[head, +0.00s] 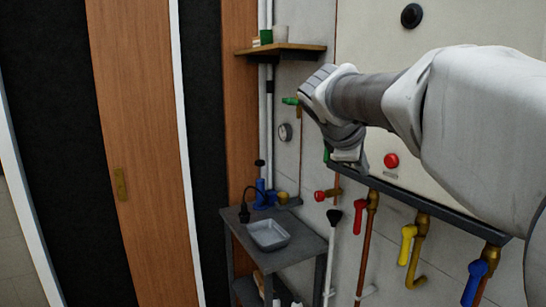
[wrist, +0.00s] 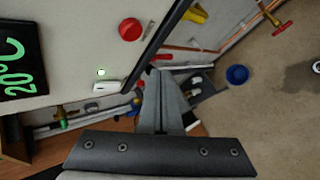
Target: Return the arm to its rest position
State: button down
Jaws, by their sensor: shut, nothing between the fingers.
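My gripper (wrist: 160,75) shows in the wrist view with its two grey fingers together and nothing between them. In the head view my arm (head: 375,100) reaches in from the right, raised in front of the pale wall panel (head: 440,25). The hand end is bent downward near the panel's lower left corner, and its fingertips are hard to make out there. In the wrist view the fingertips appear near the dark edge of the panel, and I cannot tell the gap between them.
Red (head: 360,217), yellow (head: 407,244) and blue (head: 473,282) valve handles line the wall below the panel. A red button (head: 391,160) sits on the panel. A grey tray (head: 268,235) stands on a dark cart (head: 300,250). A wooden shelf (head: 280,51) is above. A blue bowl (wrist: 237,74) is on the floor.

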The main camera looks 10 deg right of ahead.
dwell(0.3)
jog(key=s+a+f+m+y, duration=0.3)
jog(key=s+a+f+m, duration=0.2)
jog(key=s+f, duration=0.3)
jog(key=s+a+f+m+g+y, duration=0.1)
jog(key=s+a+f+m+y, duration=0.3)
jog(key=s+f, duration=0.5)
jog(key=s+a+m, duration=0.2)
jog(key=s+a, duration=0.1)
jog(key=s, duration=0.3)
jog(key=shift+s+a+f, duration=0.25)
jog(key=shift+s+a, duration=0.05)
jog(key=shift+d, duration=0.1)
